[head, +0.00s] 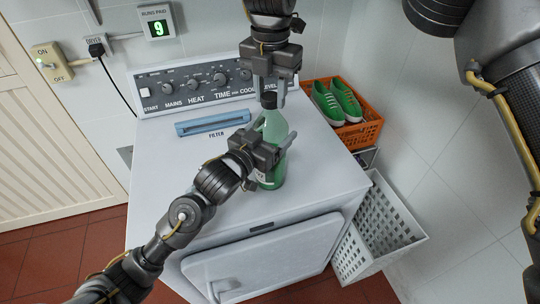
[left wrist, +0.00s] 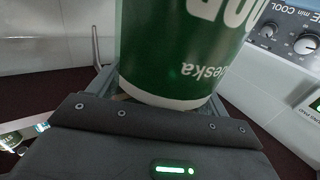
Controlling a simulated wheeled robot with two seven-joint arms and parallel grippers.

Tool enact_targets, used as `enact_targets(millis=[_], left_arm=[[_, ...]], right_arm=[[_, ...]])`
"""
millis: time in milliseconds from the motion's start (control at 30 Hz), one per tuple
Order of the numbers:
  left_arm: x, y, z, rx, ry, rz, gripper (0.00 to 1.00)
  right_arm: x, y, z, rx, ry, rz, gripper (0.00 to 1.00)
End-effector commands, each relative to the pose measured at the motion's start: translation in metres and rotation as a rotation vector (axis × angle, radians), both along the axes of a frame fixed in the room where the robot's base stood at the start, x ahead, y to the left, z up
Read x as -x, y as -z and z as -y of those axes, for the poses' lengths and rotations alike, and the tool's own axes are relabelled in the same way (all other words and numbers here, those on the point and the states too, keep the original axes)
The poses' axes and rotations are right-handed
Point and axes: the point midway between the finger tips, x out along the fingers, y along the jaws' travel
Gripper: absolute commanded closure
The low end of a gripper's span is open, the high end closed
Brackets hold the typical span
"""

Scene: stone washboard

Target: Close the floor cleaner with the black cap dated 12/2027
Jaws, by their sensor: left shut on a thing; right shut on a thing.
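The floor cleaner is a green bottle (head: 273,176) standing on the white machine's top. My left gripper (head: 275,133) is shut around its body from the left. In the left wrist view the bottle's green label (left wrist: 185,50) with white lettering fills the space between the fingers. My right gripper (head: 270,97) points down from above and is shut on a black cap (head: 269,100). The cap is at the top of the bottle's neck. I cannot tell whether it is seated or just above. No date can be read on it.
The white machine (head: 160,190) has a knob panel at the back and a blue filter handle (head: 213,122) on top. An orange crate (head: 362,133) with green shoes (head: 338,101) and a white basket (head: 378,225) are at right. The machine's left top is clear.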

Motion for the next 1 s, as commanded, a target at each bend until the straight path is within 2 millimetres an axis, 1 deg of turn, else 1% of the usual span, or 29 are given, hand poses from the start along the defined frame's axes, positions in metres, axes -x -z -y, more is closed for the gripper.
enact_targets(millis=[100, 300, 400, 500, 667, 700, 833, 1000], left_arm=[[-0.0004, 0.0004, -0.0002, -0.001, -0.001, -0.001, 0.86], [-0.0005, 0.0004, -0.0003, 0.0, -0.001, -0.001, 0.86], [-0.0005, 0.0004, -0.0003, 0.0, -0.001, -0.001, 0.86], [-0.0005, 0.0004, -0.0004, 0.0, -0.001, -0.001, 0.86], [-0.0005, 0.0004, -0.0004, 0.0, -0.001, -0.001, 0.86], [-0.0005, 0.0003, -0.0004, 0.0, -0.001, -0.001, 0.86], [-0.0005, 0.0003, -0.0003, 0.0, -0.001, -0.001, 0.86], [-0.0003, 0.0002, -0.0003, -0.001, -0.001, -0.001, 0.86]], right_arm=[[0.0005, 0.0005, -0.0007, 0.0, 0.286, -0.001, 0.92], [0.0005, 0.0008, -0.0011, 0.0, 0.789, -0.002, 0.92], [0.0004, 0.001, -0.0013, 0.001, 1.017, -0.002, 0.92], [0.0003, 0.0011, -0.0014, 0.001, 1.193, -0.002, 0.92], [0.0004, 0.0011, -0.0015, 0.001, 1.192, -0.002, 0.92], [0.0004, 0.0011, -0.0015, 0.001, 1.192, -0.002, 0.59], [0.0001, 0.0011, -0.0013, 0.0, 1.191, -0.002, 0.43], [-0.0001, 0.001, -0.0011, 0.0, 1.191, -0.001, 0.43]])
